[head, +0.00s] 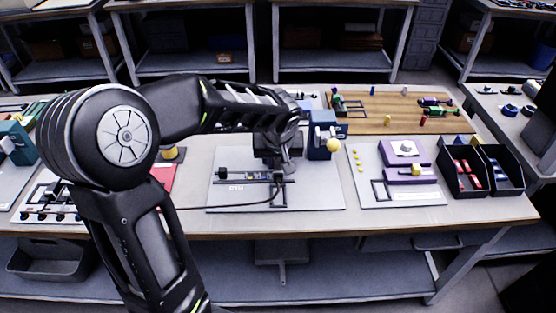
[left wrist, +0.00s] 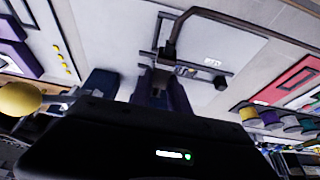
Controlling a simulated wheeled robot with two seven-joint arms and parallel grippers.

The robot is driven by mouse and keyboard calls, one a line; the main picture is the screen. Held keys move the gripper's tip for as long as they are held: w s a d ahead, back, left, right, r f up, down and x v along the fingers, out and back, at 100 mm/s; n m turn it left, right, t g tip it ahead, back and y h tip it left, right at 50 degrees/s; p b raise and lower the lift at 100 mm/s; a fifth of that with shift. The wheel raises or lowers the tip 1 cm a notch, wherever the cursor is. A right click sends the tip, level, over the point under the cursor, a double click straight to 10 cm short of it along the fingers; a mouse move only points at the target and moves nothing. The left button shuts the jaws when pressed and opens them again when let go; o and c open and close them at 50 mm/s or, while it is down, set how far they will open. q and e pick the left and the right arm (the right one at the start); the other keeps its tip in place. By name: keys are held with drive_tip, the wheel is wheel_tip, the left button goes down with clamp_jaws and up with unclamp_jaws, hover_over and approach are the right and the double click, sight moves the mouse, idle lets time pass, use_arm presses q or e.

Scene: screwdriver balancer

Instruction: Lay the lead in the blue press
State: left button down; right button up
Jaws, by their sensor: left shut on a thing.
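My left gripper (head: 279,172) is over the light grey mat (head: 325,190) in the middle of the bench, pointing down. It is shut on the lead (head: 262,199), a dark cable. The lead trails from the jaws in a curve to the left across the mat. In the left wrist view the lead (left wrist: 225,23) runs up from the jaws and bends to the right. The knob also shows in the left wrist view (left wrist: 20,98). My arm hides part of the area behind the gripper.
A dark frame fixture (head: 238,176) lies on the mat by the gripper. To the right are a mat with purple blocks (head: 410,175) and black bins (head: 470,182). A wooden board (head: 385,115) with small parts lies behind. A red panel (head: 163,177) is at left.

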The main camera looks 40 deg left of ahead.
sight(278, 174)
use_arm(q)
drive_tip(key=shift+f, duration=0.1)
wheel_tip(278, 174, down, 7)
drive_tip(key=b, duration=0.5)
drive_tip(key=shift+f+b, duration=0.2)
drive_tip(key=shift+b, duration=0.5)
drive_tip(key=shift+f+b, duration=0.6)
drive_tip(key=shift+b, duration=0.2)
idle(0.4)
drive_tip(key=c, duration=1.2)
unclamp_jaws()
drive_tip(key=shift+o, duration=0.2)
drive_tip(key=shift+v, duration=3.9)
drive_tip(key=shift+d, duration=0.1)
